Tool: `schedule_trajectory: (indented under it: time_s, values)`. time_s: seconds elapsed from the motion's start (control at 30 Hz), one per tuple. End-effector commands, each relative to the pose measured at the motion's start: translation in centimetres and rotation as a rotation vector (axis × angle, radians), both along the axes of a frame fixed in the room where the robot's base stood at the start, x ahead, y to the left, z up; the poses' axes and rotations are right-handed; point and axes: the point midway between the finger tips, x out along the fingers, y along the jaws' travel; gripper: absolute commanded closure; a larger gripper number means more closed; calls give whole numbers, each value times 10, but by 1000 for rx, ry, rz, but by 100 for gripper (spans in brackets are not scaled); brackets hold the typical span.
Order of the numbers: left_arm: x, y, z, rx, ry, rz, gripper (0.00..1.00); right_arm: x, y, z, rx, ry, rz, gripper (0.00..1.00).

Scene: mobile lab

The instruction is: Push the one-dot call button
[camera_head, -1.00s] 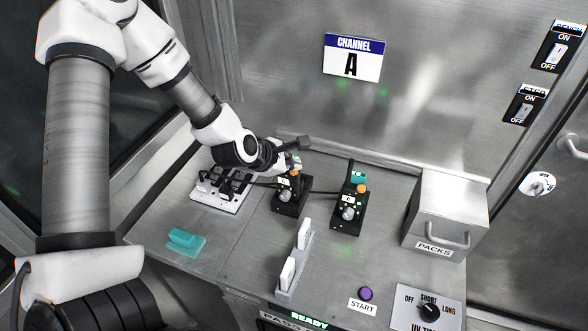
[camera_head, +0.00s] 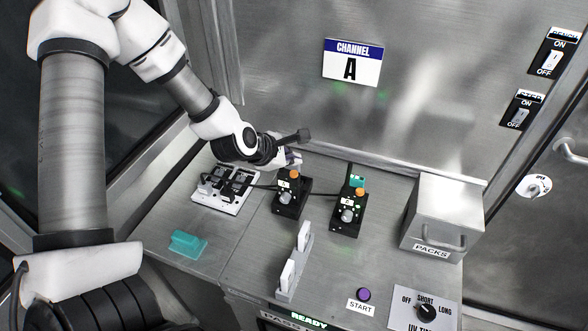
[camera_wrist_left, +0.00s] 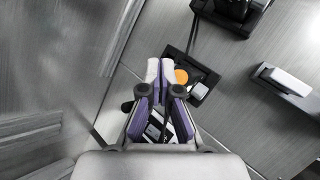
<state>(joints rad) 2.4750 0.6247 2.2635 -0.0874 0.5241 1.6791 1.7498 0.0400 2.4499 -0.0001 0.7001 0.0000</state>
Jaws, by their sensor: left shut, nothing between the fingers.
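Two black control boxes stand on the metal bench in the head view. The left box (camera_head: 288,208) has an orange button (camera_head: 295,174) on top and a small white label. The right box (camera_head: 347,219) has an orange button (camera_head: 361,194) and a similar label. I cannot make out dots on either label. My left gripper (camera_head: 296,160) is shut and empty, just behind and above the left box. In the left wrist view its closed fingertips (camera_wrist_left: 166,68) are beside an orange button (camera_wrist_left: 181,76); contact cannot be told. My right gripper is out of view.
A white switch panel (camera_head: 225,196) lies left of the boxes, with a teal block (camera_head: 187,244) in front. An upright grey-white holder (camera_head: 294,265), a purple START button (camera_head: 364,294) and a PACKS box (camera_head: 444,215) stand in front and right. The metal wall rises behind.

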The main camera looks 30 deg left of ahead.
Motion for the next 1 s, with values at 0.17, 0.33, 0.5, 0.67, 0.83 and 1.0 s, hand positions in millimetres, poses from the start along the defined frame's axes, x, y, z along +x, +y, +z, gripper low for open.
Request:
schedule_trajectory:
  time_s: [0.17,0.33,0.5,0.67,0.83,1.0]
  values:
    - [0,0,24,0,-1,0,100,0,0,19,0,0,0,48]
    - [0,0,37,0,0,0,100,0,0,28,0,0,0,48]
    - [0,0,35,0,1,-1,100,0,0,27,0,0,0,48]
    - [0,0,35,0,1,-1,100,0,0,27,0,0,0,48]
    - [0,0,35,0,0,0,100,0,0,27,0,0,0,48]
    - [0,0,35,0,0,0,100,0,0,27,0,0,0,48]
